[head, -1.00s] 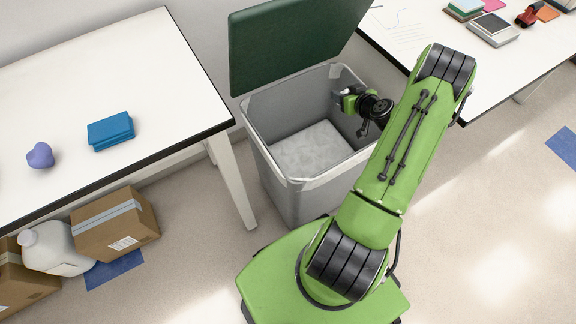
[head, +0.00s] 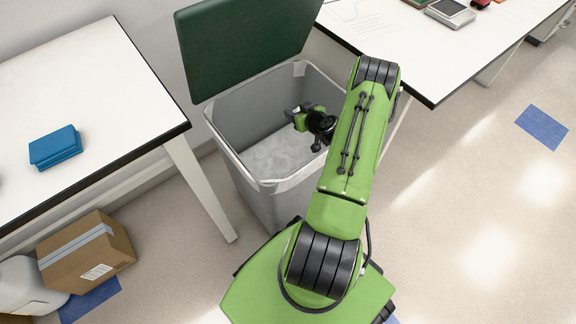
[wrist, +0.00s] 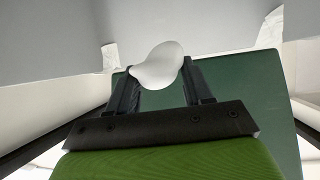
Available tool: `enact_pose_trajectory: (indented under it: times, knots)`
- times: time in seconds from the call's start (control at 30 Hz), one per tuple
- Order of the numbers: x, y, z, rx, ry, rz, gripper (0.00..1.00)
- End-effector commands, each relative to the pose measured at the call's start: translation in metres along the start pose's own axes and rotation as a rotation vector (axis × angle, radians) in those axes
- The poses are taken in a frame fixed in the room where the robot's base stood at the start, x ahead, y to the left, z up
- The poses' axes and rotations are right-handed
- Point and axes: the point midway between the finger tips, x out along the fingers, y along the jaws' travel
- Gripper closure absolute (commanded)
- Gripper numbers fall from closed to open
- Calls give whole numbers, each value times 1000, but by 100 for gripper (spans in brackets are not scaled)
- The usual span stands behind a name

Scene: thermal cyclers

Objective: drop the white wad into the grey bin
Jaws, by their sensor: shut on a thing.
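The grey bin (head: 272,208) stands open between two tables, with its dark green lid (head: 245,45) raised at the back. My gripper (head: 291,112) is over the bin's opening in the head view. In the wrist view my gripper (wrist: 160,82) is shut on the white wad (wrist: 158,66), which sits between the two dark fingertips. The wad is smooth, pale and rounded. In the head view I cannot clearly make out the wad at the fingertips.
A white table (head: 75,90) with a blue block (head: 55,147) is on the left. Another white table (head: 400,40) with small items is on the right. A cardboard box (head: 85,252) and a white jug (head: 25,285) are on the floor at lower left.

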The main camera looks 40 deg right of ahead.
Motion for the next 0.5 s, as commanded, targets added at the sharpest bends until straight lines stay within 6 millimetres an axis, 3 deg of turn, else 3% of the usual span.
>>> enact_pose_trajectory:
  times: [0.03,0.07,0.2,0.23,0.5]
  knots:
    - [0,0,-1,0,0,0,78]
    - [0,0,-1,0,0,0,45]
    - [0,0,-1,0,0,0,24]
    - [0,0,-1,0,0,0,20]
    - [-1,0,-2,0,0,0,20]
